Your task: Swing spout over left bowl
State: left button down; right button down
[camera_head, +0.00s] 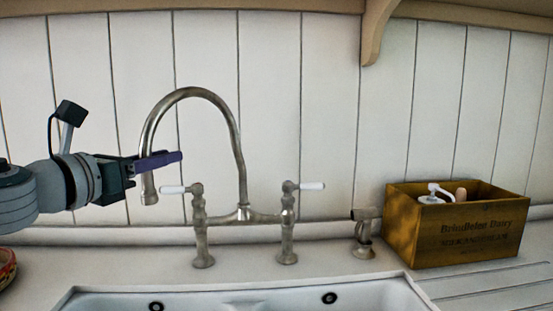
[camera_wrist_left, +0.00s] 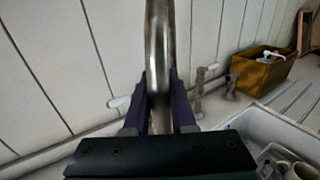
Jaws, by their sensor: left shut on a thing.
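The metal gooseneck spout (camera_head: 190,92) rises from the bridge tap and curves left, its outlet (camera_head: 149,190) pointing down near the left end of the sink (camera_head: 240,300). My left gripper (camera_head: 150,162) is shut on the spout's down-turned end, just above the outlet. In the left wrist view the spout (camera_wrist_left: 158,50) runs up between the two purple fingers (camera_wrist_left: 158,105). Two drain holes show in the sink, a left one (camera_head: 156,307) and a right one (camera_head: 329,298). The lower part of the sink is cut off. My right gripper is not in view.
Two white-handled tap levers, left (camera_head: 174,189) and right (camera_head: 311,186), stand beside the spout. A short metal fitting (camera_head: 363,235) stands right of the tap. A wooden crate (camera_head: 455,240) holds a white pump bottle. A panelled wall is close behind.

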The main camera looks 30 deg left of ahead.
pick_arm(q)
jog(key=shift+a, duration=0.1)
jog(key=c, duration=0.8)
grip_release()
jog(key=shift+o, duration=0.2)
jog(key=shift+s, duration=0.1)
jog(key=s, duration=0.9)
jog(key=shift+s+d+b, duration=0.2)
jog(key=shift+s+b, duration=0.2)
